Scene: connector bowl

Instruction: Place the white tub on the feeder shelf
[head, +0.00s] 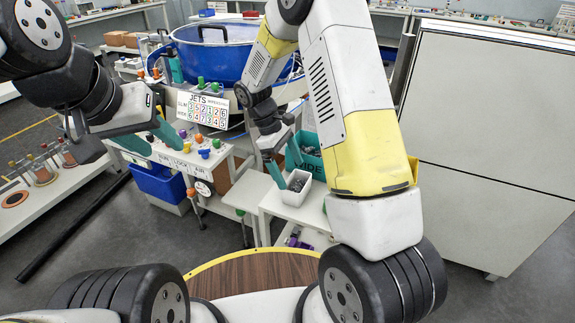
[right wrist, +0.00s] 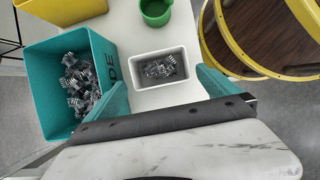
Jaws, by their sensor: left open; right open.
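The white tub (head: 298,196) holds small metal connectors and stands upright on a white stand (head: 300,213) in the head view. In the right wrist view the tub (right wrist: 136,72) sits ahead of and between the teal fingers. My right gripper (head: 285,166) is open over the tub, its fingers to either side; I cannot tell whether they touch it. My left gripper (head: 150,140) is open and empty, raised near a white shelf with labels and coloured knobs (head: 180,155). I cannot tell which surface is the feeder shelf.
A teal bin marked WIDE (head: 310,165) stands beside the tub; in the right wrist view the bin (right wrist: 60,50) holds connectors. A green cup (right wrist: 156,22) and a yellow bin (right wrist: 60,10) are near. A large blue bowl (head: 215,60) and JETS sign (head: 203,108) stand behind.

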